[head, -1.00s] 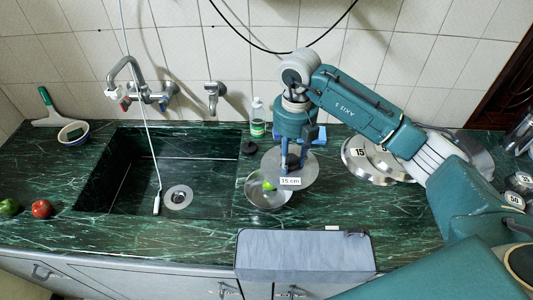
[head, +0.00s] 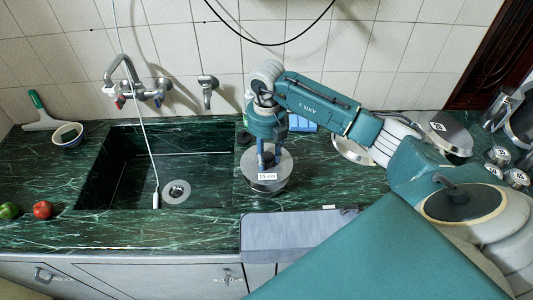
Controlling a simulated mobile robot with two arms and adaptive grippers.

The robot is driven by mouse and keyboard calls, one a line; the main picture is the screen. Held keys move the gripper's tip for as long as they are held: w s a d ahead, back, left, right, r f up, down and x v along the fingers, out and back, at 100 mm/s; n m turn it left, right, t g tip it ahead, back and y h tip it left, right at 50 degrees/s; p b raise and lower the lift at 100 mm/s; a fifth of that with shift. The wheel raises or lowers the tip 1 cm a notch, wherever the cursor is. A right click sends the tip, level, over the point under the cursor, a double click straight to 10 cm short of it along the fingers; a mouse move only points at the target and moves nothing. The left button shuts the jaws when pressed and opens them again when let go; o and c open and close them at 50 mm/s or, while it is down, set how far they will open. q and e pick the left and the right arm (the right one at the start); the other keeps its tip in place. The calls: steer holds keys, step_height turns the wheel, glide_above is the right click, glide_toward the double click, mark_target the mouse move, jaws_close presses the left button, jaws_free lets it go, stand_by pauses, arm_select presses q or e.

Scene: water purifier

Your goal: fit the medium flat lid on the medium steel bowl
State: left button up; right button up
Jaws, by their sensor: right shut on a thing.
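The medium flat lid (head: 283,166) is a round grey disc with a dark knob and a "15 cm" label. My right gripper (head: 267,161) points down and is shut on the knob, with the label just in front of it. The medium steel bowl (head: 269,189) stands on the green counter right of the sink. The lid lies level over its top and hides the bowl's opening; only a strip of the bowl's near side shows. I cannot tell whether the lid touches the rim all round. My left gripper is out of view.
The sink (head: 128,187) opens to the left. Other lids (head: 353,151) and (head: 445,133) lie to the right. A blue object (head: 302,123) is behind my right wrist. A grey box (head: 290,232) stands at the counter's front edge. A tomato (head: 42,210) sits far left.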

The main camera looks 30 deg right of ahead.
steer(key=shift+f+b, duration=0.45)
steer(key=shift+f, duration=0.8)
steer(key=shift+f+b, duration=0.9)
steer(key=shift+f, duration=0.2)
steer(key=o, duration=1.3)
step_height(320, 180, up, 12)
steer(key=shift+r, duration=0.1)
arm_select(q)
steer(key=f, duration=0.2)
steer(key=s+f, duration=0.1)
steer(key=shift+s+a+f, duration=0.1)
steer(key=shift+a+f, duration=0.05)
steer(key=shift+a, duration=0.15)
